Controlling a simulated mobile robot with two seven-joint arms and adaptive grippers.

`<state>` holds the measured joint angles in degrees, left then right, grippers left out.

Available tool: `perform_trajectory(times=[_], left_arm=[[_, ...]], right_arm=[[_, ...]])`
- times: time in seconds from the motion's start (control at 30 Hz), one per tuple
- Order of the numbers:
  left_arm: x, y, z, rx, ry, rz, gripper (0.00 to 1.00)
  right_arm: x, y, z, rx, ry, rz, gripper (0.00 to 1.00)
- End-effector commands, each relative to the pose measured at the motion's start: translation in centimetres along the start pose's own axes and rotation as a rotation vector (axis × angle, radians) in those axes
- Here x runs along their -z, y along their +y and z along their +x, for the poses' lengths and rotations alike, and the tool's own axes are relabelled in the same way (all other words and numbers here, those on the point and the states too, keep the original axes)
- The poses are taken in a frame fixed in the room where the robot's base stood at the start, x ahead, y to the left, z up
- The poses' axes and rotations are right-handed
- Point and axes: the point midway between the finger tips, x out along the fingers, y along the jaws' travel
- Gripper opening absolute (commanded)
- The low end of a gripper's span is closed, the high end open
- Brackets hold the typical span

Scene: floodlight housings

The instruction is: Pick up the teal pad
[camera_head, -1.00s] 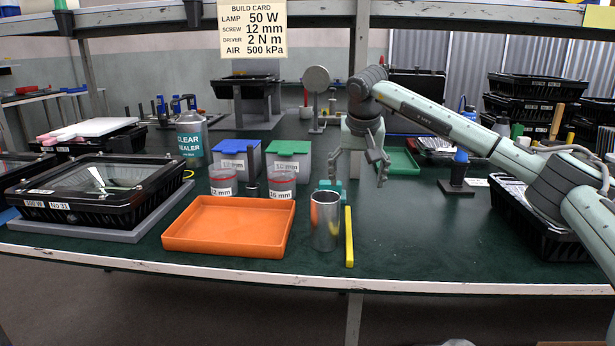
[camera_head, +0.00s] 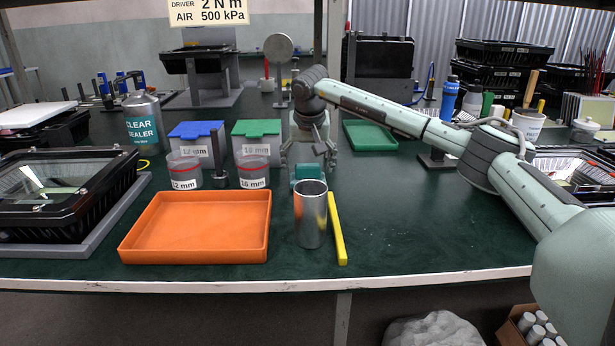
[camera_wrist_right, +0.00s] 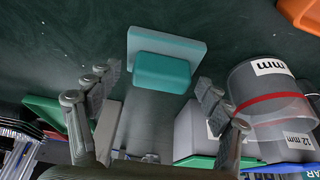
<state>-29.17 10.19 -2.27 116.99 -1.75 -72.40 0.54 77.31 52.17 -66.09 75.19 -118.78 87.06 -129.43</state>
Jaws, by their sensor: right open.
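The teal pad (camera_head: 308,171) stands on the dark green table behind the metal cup (camera_head: 310,215), which hides its lower part in the head view. In the right wrist view, the teal pad (camera_wrist_right: 162,70) shows as a teal block with a paler slab against it. My right gripper (camera_head: 309,158) is open, with its fingers on either side of the pad in the head view. In the wrist view the open fingers (camera_wrist_right: 159,82) point toward the pad, with nothing held between them. My left gripper is not in view.
An orange tray (camera_head: 196,256) lies left of the cup, and a yellow bar (camera_head: 337,230) lies right of it. Clear jars (camera_head: 252,172) and lidded bins (camera_head: 256,140) stand left of the gripper. A green tray (camera_head: 370,136) lies behind right. The table's right front is clear.

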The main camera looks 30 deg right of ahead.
Motion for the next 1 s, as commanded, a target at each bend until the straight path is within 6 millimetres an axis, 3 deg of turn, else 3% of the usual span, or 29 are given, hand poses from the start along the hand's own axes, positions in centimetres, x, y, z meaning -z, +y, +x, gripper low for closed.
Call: perform_trajectory(times=[0.3, 0.73, 1.0], left_arm=[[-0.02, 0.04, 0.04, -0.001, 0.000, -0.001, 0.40], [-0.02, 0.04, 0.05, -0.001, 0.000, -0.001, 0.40], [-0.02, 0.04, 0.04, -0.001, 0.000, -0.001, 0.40]], right_arm=[[-0.02, -0.05, 0.57, 0.001, 0.000, -0.001, 0.78], [-0.01, -0.04, 0.52, 0.001, 0.000, -0.001, 0.26], [0.19, -0.05, 0.14, 0.002, 0.002, 0.000, 0.26]])
